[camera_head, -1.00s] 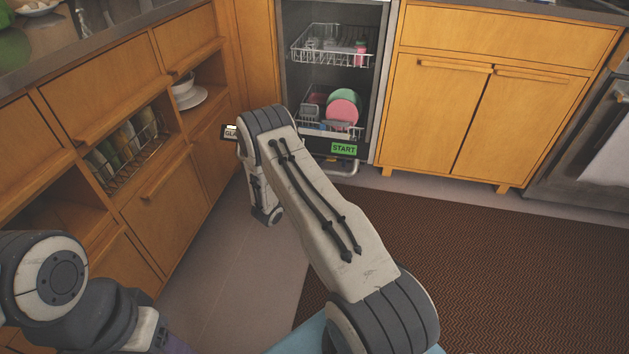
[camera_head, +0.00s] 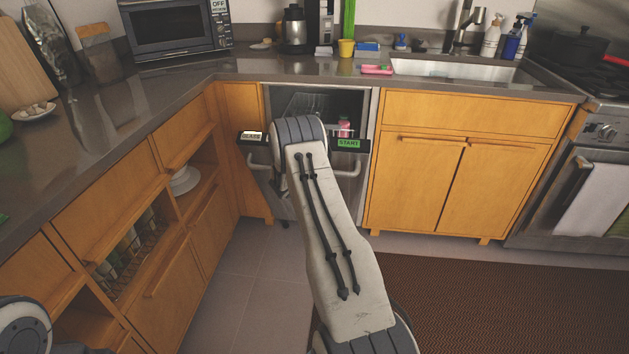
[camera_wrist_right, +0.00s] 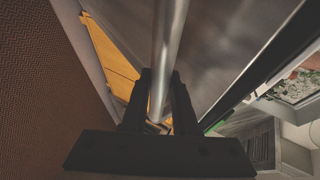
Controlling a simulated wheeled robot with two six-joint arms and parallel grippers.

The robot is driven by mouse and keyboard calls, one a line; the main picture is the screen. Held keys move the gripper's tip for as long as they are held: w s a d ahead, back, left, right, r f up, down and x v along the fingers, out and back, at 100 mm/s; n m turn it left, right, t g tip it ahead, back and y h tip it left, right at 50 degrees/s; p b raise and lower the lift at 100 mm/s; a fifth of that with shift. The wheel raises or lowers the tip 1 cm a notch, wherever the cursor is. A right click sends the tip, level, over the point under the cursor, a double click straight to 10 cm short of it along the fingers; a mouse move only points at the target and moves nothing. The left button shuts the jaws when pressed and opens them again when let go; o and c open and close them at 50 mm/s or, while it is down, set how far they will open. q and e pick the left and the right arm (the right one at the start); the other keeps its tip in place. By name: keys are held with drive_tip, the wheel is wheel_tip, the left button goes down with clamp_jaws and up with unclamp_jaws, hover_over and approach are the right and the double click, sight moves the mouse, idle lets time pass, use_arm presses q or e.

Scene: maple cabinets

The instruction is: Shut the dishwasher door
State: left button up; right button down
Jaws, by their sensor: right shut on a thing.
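The dishwasher door (camera_head: 278,199) is partly open. Its black control strip (camera_head: 388,143), with a green START label, stands tilted out from the machine, and I see a rack and a pink item through the gap above it. The metal bar handle (camera_head: 346,169) runs along the door front; in the right wrist view the bar (camera_wrist_right: 169,40) passes between the fingers of my right gripper (camera_wrist_right: 161,85), which is shut on it. My right arm hides that gripper and the middle of the door in the head view. My left gripper is out of view.
Cabinets (camera_head: 455,185) stand right of the dishwasher, with the oven (camera_head: 570,215) beyond. A left cabinet run (camera_head: 130,230) has open shelves holding a bowl and bottles. The floor before the dishwasher is clear, with a brown rug (camera_head: 480,300) to the right.

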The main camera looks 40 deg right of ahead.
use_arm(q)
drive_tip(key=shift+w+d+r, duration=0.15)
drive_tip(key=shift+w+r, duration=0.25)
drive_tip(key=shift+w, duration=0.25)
use_arm(e)
drive_tip(key=shift+w+d+r, duration=0.55)
drive_tip(key=shift+d+r, duration=0.1)
drive_tip(key=shift+d, duration=0.2)
drive_tip(key=shift+a+f, duration=0.1)
drive_tip(key=c, duration=0.7)
unclamp_jaws()
drive_tip(key=shift+a, duration=0.1)
use_arm(q)
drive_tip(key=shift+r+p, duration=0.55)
drive_tip(key=shift+p, duration=0.2)
use_arm(e)
drive_tip(key=v, duration=1)
drive_tip(key=shift+a, duration=0.25)
